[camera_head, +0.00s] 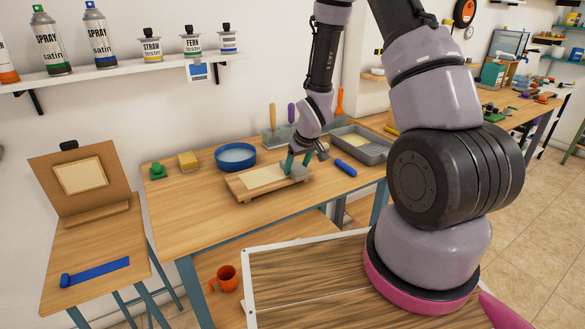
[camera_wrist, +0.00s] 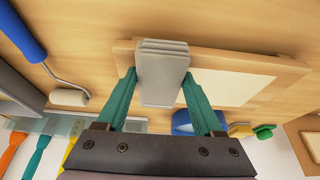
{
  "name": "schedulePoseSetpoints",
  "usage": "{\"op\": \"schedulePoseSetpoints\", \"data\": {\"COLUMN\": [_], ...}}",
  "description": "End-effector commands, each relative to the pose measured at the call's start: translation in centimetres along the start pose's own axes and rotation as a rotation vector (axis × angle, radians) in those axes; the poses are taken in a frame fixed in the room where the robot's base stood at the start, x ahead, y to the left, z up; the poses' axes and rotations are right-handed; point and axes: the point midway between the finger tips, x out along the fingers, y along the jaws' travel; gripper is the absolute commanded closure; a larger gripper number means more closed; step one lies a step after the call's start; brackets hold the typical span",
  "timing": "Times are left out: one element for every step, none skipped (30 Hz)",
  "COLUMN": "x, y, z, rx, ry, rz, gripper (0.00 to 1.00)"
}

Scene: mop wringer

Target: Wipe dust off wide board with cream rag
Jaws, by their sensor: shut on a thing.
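The wide board (camera_head: 239,188) is a low wooden board on the workbench, with a pale cream rectangle on its top. It also shows in the wrist view (camera_wrist: 285,72), where I cannot make out separate dust. My gripper (camera_head: 297,163) is over the board's right end. Its teal fingers (camera_wrist: 160,82) are shut on the rag (camera_wrist: 163,58), a folded, layered pad that looks pale grey. In the head view the rag (camera_head: 300,173) is at the board's right end; I cannot tell whether it touches the surface.
A blue round bowl (camera_head: 236,165) stands behind the board. A yellow sponge (camera_head: 188,161) and a green item (camera_head: 157,170) lie to the left. A blue-handled roller (camera_head: 345,167) and a grey tray (camera_head: 368,152) are on the right. The bench's front left is clear.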

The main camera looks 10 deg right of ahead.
Motion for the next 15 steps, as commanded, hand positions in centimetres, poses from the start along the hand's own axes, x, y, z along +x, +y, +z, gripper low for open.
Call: {"op": "schedulePoseSetpoints", "data": {"x": [-0.01,-0.03,-0.06,-0.08,-0.09,-0.09,-0.04,0.04,0.12,0.13,0.12,0.12,0.12,0.11,0.11], "y": [0.56,0.80,1.12,1.29,1.41,1.51,1.55,1.55,1.52,1.48,1.43,1.28,1.14,0.97,0.69], "z": [0.05,0.04,0.03,0.03,0.01,0.01,0.04,0.07,0.10,0.09,0.08,0.08,0.08,0.08,0.08], "rx": [0.003,0.003,0.003,0.003,0.002,0.000,0.000,-0.001,-0.001,-0.001,-0.001,-0.002,-0.002,-0.002,-0.003], "ry": [-0.001,-0.001,-0.001,-0.001,-0.001,-0.001,-0.001,-0.001,-0.001,-0.001,-0.001,-0.001,-0.001,-0.001,-0.001], "rz": [0.001,0.001,0.001,0.001,0.000,0.000,0.000,0.000,0.000,-0.001,-0.001,-0.001,-0.001,-0.001,-0.002], "gripper": [0.94,0.94,0.94,0.94,0.94,0.94,0.94,0.94,0.94,0.94,0.94,0.94,0.94,0.94,0.94]}}
